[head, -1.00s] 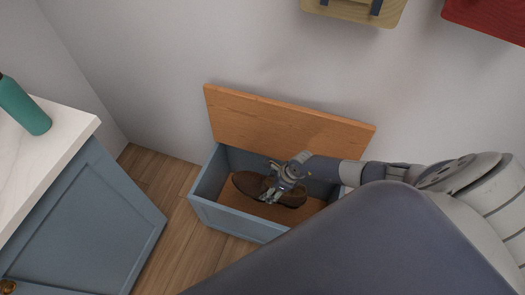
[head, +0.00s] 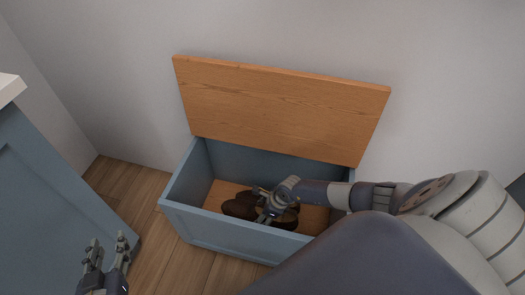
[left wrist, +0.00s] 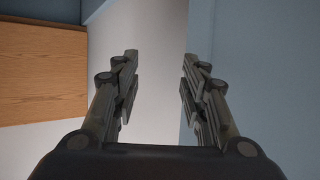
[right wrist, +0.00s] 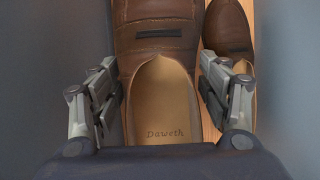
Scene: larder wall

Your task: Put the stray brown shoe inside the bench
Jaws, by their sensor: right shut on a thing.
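The bench (head: 235,242) is a blue box with its wooden lid (head: 280,105) raised against the wall. Two brown shoes are inside it, partly hidden by my right gripper (head: 268,210) in the head view. In the right wrist view, my right gripper (right wrist: 160,80) is shut on one brown shoe (right wrist: 160,105), with tan insole marked "Daweth". The other brown shoe (right wrist: 228,28) lies close beside it on the right. I cannot tell whether the held shoe touches the bench floor (head: 312,216). My left gripper (head: 107,246) is open and empty, left of the bench; its fingers also show in the left wrist view (left wrist: 159,78).
A blue cabinet (head: 55,200) with a pale top stands at the left. Wooden floor (head: 150,200) is clear between it and the bench. The wall (head: 420,60) is close behind the bench. The bench's walls surround my right gripper.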

